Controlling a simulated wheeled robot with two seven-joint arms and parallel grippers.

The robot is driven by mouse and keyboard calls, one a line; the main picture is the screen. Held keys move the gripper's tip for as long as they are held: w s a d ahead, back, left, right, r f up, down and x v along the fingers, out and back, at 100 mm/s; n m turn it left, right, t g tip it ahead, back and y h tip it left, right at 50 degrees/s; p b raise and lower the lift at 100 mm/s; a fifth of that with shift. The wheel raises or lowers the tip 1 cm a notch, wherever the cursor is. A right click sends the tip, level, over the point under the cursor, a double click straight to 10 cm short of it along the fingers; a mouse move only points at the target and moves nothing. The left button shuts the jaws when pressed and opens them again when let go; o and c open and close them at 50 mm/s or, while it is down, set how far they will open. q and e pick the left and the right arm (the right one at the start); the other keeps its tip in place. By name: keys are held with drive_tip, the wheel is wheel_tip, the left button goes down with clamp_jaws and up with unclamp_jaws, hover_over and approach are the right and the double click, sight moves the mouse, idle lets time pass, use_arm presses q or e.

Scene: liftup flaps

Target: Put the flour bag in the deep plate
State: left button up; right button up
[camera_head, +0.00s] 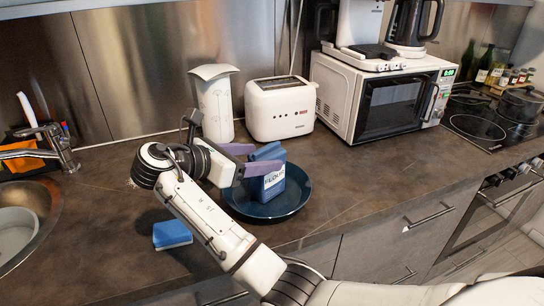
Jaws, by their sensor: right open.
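The blue flour bag (274,183) stands in the dark blue deep plate (296,207) on the counter, with its label facing me. It looks roughly upright, and its base is inside the rim. My right gripper (268,156) reaches in from the left side of the bag. Its purple fingers are open, one in front of the bag and one behind it. The front finger hides part of the bag's middle; whether either finger touches it I cannot tell. My left gripper is not in view.
A blue-and-white sponge (172,234) lies left of the plate. A white paper-towel-like holder (214,105), toaster (281,108) and microwave (385,98) stand behind. The sink (22,225) is at the left. The counter right of the plate is clear.

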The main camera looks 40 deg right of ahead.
drive_tip(key=v, duration=0.5)
